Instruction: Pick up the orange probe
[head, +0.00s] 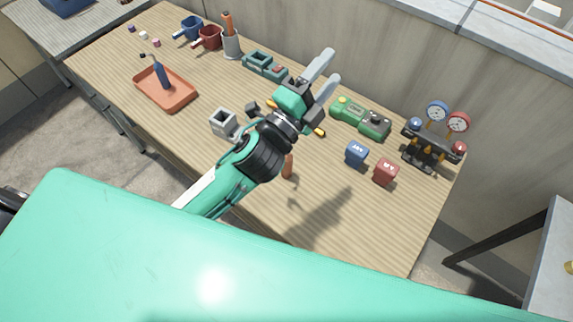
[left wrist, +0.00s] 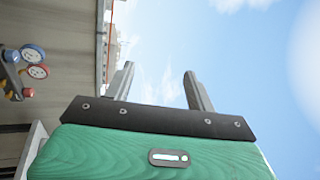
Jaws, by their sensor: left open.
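My left gripper (head: 332,66) is open and empty, raised above the middle of the bench. Its two grey fingers stand apart in the left wrist view (left wrist: 159,71), with only sky between them. An orange stick-like piece (head: 228,22) stands upright in a grey cup (head: 231,46) at the back left of the bench. Another orange-brown piece (head: 288,166) shows just beside my forearm, partly hidden by it. I cannot tell for sure which of these is the orange probe. My right gripper is not in view.
A wall runs behind.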

